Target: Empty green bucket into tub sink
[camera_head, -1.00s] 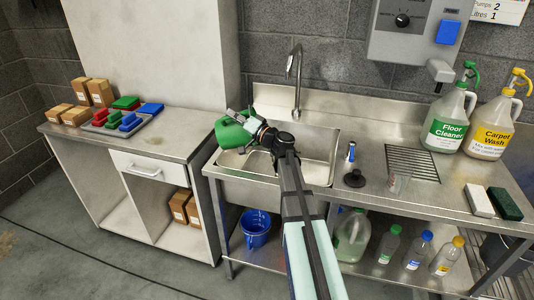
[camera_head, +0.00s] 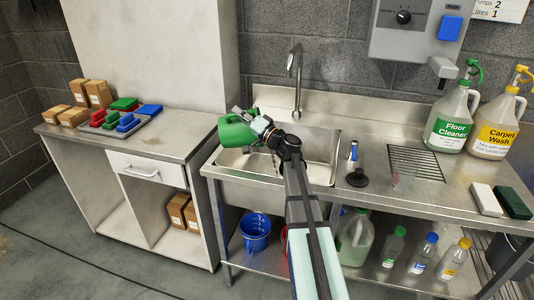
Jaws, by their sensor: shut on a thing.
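The green bucket (camera_head: 235,132) is held tilted on its side above the left part of the sink. My gripper (camera_head: 254,126) is shut on the bucket at its right side; the exact contact is small and partly hidden by my wrist. The tub sink (camera_head: 322,172) is a steel basin set in the counter, with a tall tap (camera_head: 296,75) behind it. My arm crosses in front of the basin and hides part of it. I cannot see inside the bucket.
Left of the sink, a counter (camera_head: 165,142) bears cardboard boxes (camera_head: 97,93) and a tray of coloured pads (camera_head: 128,119). A blue bucket (camera_head: 255,238) sits below.

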